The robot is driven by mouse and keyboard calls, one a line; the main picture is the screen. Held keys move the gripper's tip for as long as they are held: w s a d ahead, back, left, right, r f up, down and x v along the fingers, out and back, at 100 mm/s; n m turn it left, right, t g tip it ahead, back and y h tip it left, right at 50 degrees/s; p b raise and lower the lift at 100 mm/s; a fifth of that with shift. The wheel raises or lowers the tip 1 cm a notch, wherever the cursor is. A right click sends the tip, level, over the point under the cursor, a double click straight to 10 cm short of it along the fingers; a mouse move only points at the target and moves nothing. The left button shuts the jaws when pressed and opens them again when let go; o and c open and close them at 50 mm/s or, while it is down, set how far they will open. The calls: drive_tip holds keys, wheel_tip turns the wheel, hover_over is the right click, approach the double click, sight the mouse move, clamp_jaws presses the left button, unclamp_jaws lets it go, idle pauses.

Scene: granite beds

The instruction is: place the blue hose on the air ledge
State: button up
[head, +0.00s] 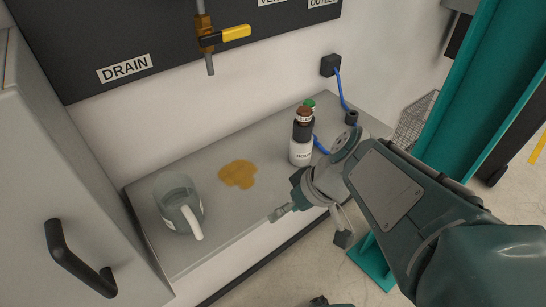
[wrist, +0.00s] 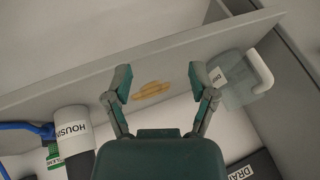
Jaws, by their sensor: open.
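The blue hose (head: 342,91) hangs from a black box on the back wall to a black fitting (head: 352,117) near the ledge's right end. More blue hose shows low behind the bottles, and the hose also shows at the left of the wrist view (wrist: 22,127). The grey ledge (head: 230,222) runs along the wall; no label reading "air" is visible, so I cannot tell which part is the air ledge. My gripper (head: 311,224) is open and empty at the ledge's front edge, apart from the hose. Its spread fingers also show in the wrist view (wrist: 160,80).
A white container labelled "HOUS…" (head: 300,153) stands on the ledge with a green-capped bottle (head: 310,103) behind it. A teal post (head: 480,100) and wire basket (head: 414,122) stand right.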

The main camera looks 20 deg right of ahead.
drive_tip(key=r+m+h, duration=0.1)
drive_tip(key=s+r+m+t+h, duration=0.1)
drive_tip(key=r+h, duration=0.1)
drive_tip(key=s+r+m+t+h, duration=0.1)
drive_tip(key=r+h, duration=0.1)
drive_tip(key=shift+s+d+r, duration=0.15)
